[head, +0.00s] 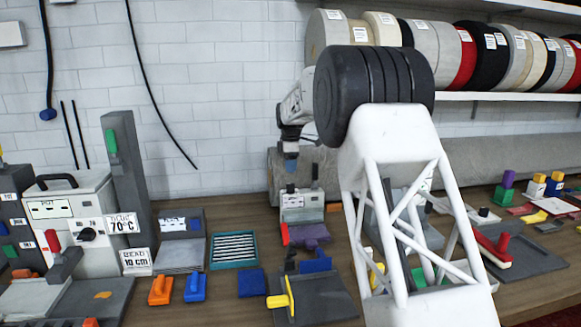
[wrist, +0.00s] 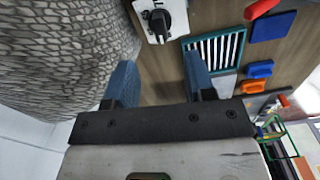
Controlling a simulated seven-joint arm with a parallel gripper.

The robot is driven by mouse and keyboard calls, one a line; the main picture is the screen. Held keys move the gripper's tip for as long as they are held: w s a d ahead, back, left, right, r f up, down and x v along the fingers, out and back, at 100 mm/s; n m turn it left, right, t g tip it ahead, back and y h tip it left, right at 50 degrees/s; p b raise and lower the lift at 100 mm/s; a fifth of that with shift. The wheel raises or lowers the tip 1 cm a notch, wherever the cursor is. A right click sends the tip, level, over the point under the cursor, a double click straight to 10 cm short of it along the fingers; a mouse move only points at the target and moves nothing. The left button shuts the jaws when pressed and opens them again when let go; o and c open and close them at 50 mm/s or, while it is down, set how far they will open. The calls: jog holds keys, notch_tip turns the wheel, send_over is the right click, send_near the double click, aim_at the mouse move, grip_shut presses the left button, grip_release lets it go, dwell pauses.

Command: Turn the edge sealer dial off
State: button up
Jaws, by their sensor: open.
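In the wrist view a black dial (wrist: 157,22) sits on a white plate with dark lettering, ahead of my gripper (wrist: 158,62). The gripper's two blue fingers are open and apart, with nothing between them. The dial lies beyond the fingertips, roughly in line with the gap, and is not touched. In the head view my gripper (head: 291,163) points down above a small white-fronted machine (head: 301,206) in front of the rolled rug. The dial's setting is not clear. Another black knob (head: 87,234) shows on the grey machine at the left.
A grey rug roll (head: 262,170) lies along the wall behind. A teal-framed striped tray (head: 213,252) stands left of the white-fronted machine, with a blue pad (head: 251,282) in front. A red lever (head: 284,235) is by the machine's front. My arm hides part of the right bench.

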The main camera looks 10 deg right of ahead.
aim_at(291, 184)
jog(key=shift+o, duration=0.8)
jog(key=m, duration=1.7)
jog(key=shift+m, duration=0.3)
jog(key=shift+f, duration=0.1)
jog(key=shift+f, duration=3.85)
